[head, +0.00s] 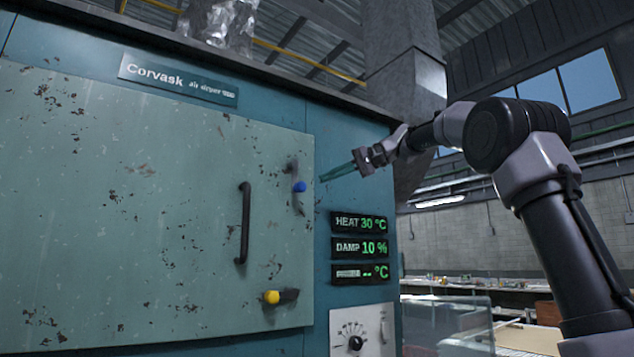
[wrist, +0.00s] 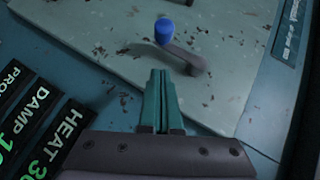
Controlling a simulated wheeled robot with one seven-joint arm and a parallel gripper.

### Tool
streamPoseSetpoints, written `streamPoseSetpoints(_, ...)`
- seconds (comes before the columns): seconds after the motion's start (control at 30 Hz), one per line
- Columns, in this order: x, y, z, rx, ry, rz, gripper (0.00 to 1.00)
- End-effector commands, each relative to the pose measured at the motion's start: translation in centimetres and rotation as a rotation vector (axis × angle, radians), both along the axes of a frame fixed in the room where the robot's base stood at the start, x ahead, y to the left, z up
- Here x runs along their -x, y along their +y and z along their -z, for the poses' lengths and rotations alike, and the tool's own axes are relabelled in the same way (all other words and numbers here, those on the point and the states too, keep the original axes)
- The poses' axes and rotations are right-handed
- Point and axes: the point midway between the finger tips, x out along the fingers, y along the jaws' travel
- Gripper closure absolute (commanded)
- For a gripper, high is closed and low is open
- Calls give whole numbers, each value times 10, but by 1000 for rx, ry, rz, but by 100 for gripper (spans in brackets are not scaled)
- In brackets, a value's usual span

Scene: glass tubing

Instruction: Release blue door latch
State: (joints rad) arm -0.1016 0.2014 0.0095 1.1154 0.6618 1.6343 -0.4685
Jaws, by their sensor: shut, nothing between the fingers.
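The blue door latch (head: 299,187) is a dark lever with a blue knob near the right edge of the pale green door (head: 140,200). In the head view its lever runs roughly up and down, with the knob toward the lower part. The latch also shows in the wrist view (wrist: 164,30), ahead of the fingertips. My gripper (head: 322,178) has green fingers, shut together with nothing held. It is to the right of the latch, pointing left toward it. In the wrist view the fingertips (wrist: 159,74) are apart from the knob and lever.
A yellow-knobbed latch (head: 272,297) lies sideways lower on the door. A black vertical handle (head: 243,223) is left of the blue latch. Display panels (head: 360,247) and a dial panel (head: 357,340) are on the frame to the right. A glass-sided case (head: 445,320) stands at lower right.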

Motion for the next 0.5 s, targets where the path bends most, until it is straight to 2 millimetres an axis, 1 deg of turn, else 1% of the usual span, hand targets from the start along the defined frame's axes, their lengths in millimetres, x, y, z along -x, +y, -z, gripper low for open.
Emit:
streamPoseSetpoints(0.03, -1, 11, 4, 0, 1, -4, 100)
streamPoseSetpoints(0.1, 8, 18, 9, -1, 2, -3, 100)
streamPoseSetpoints(0.2, 14, 26, 14, 0, 1, -2, 100)
streamPoseSetpoints(0.33, 19, 33, 19, -1, 0, -1, 100)
streamPoseSetpoints(0.5, 20, 35, 20, -1, 0, 0, 100)
